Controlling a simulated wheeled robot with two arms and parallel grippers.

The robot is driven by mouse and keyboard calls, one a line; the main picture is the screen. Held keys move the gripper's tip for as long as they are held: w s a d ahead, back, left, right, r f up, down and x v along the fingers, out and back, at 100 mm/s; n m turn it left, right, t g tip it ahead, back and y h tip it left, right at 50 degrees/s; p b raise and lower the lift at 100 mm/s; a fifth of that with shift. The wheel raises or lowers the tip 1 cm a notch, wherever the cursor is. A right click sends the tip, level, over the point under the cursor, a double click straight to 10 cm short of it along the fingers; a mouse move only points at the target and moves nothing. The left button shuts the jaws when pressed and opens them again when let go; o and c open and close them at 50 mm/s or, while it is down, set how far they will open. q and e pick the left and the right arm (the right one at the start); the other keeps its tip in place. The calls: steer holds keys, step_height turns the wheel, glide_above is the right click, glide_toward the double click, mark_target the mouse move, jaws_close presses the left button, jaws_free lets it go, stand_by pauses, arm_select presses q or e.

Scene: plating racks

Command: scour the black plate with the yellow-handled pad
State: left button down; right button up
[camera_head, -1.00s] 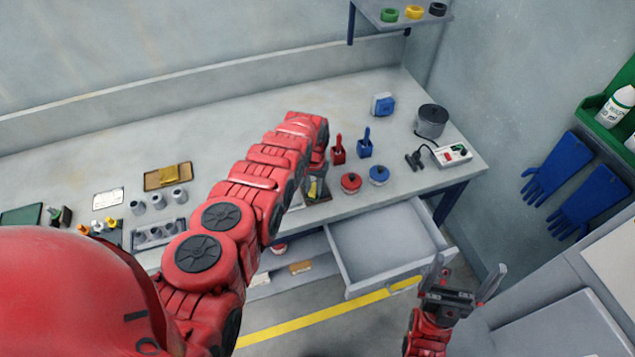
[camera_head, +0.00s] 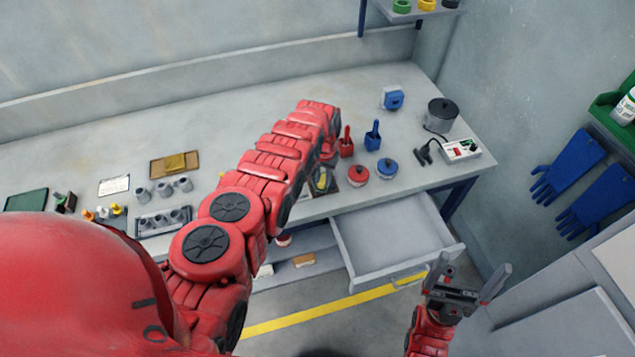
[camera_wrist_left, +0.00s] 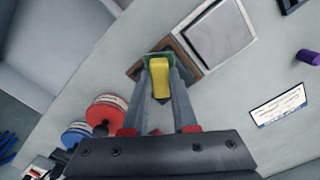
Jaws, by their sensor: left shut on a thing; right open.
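My left gripper (camera_wrist_left: 160,72) is shut on the yellow handle (camera_wrist_left: 160,82) of the pad, low over the bench. The yellow also shows in the head view (camera_head: 322,181), beside the end of my left arm. A dark, brown-edged square (camera_wrist_left: 189,60) lies under the fingers in the left wrist view. It may be the black plate; the fingers and handle hide much of it, and I cannot tell whether the pad touches it. My right gripper (camera_head: 466,284) is open and empty, in front of the open drawer.
A red-lidded pot (camera_head: 358,176) and a blue-lidded pot (camera_head: 387,169) stand right of my left gripper. A drawer (camera_head: 395,240) hangs open below the bench. A brown tray (camera_head: 156,172) with a yellowish block lies left.

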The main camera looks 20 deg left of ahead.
mark_target(334, 183)
arm_select(q)
steer(key=shift+w+d+f+b, duration=0.1)
steer(key=shift+d+f+b, duration=0.3)
steer(key=shift+b, duration=0.1)
steer(key=w+d+b, duration=0.1)
steer(key=b, duration=0.2)
steer(key=shift+w+d+r, duration=0.1)
steer(key=shift+w+d, duration=0.15)
steer(key=shift+d, duration=0.15)
steer(key=shift+w+d+r+b, duration=0.15)
steer(key=shift+d+r+b, duration=0.05)
steer(key=shift+b, duration=0.35)
steer(key=shift+r, duration=0.1)
step_height(334, 183, up, 6)
steer(key=p, duration=0.5)
steer(key=shift+a+p, duration=0.1)
steer(key=shift+p, duration=0.3)
